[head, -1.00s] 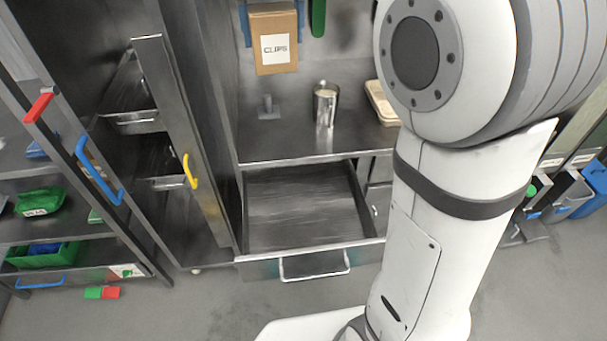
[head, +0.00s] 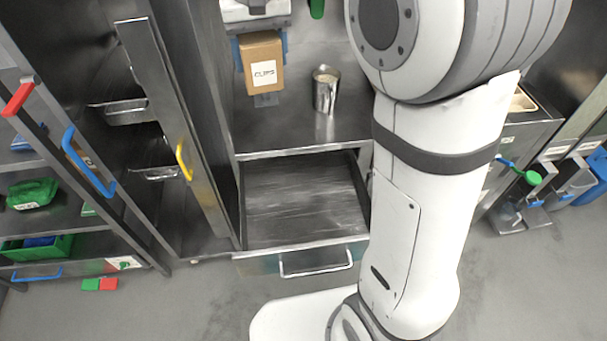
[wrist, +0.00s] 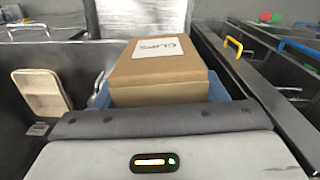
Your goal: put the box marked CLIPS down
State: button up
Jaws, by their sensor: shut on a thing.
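The brown cardboard box marked CLIPS (head: 262,56) is in my gripper (head: 261,45), upright, over the back of the steel counter (head: 290,130). Its white label faces the head camera. The gripper's blue fingers hold it from both sides. In the wrist view the box (wrist: 165,88) fills the middle, between the blue fingers of my gripper (wrist: 160,95). A small grey piece (head: 266,99) shows just below the box. I cannot tell whether the box's underside touches anything.
A metal cup with pale contents (head: 325,90) stands right of the box. A drawer (head: 300,205) is open below the counter. A tall metal door with a yellow handle (head: 184,160) stands at left. A beige tray (wrist: 40,92) shows in the wrist view. Counter in front is clear.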

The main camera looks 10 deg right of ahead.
notch_tip(320, 180, down, 19)
jog(key=s+a+n+b, duration=0.1)
jog(key=s+n+b, duration=0.1)
jog(key=n+b, duration=0.1)
jog(key=b, duration=0.1)
send_over(279, 227)
notch_tip(279, 227, down, 19)
jog(key=shift+f+p, duration=0.3)
jog(key=shift+f, duration=2.4)
jog(key=shift+f, duration=0.1)
jog(key=o, duration=0.7)
jog(key=shift+c, duration=0.2)
jog(key=o, duration=0.4)
jog(key=shift+o, duration=0.2)
